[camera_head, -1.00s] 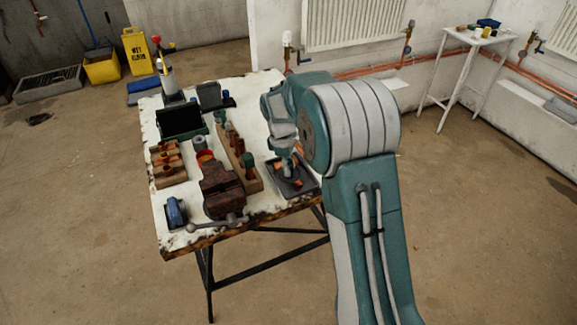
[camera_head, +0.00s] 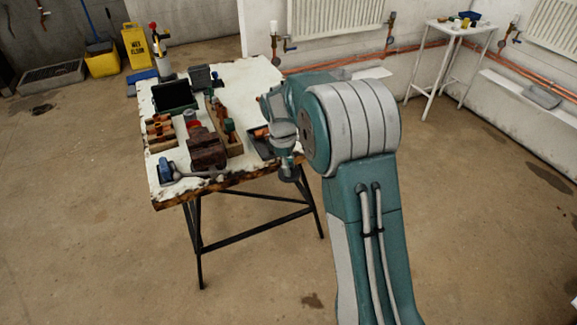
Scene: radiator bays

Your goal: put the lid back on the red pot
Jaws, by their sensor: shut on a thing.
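A small red pot (camera_head: 194,124) stands on the worn white workbench (camera_head: 240,73), just behind the rusty vise, which hides part of it. My gripper (camera_head: 289,171) is at the bench's front right corner, to the right of the red pot and apart from it. It is shut on a small dark, roundish thing that looks like the lid, but it is too small and too covered by my arm to be sure. My arm also hides part of the dark tray (camera_head: 262,149) with copper-coloured pieces.
The vise (camera_head: 208,152) stands at the bench front. Wooden racks (camera_head: 160,134) with fittings, a dark bin (camera_head: 173,97) and a spray bottle (camera_head: 161,60) crowd the left and back. A blue tool (camera_head: 166,171) lies at the front left. The bench's back right is clear.

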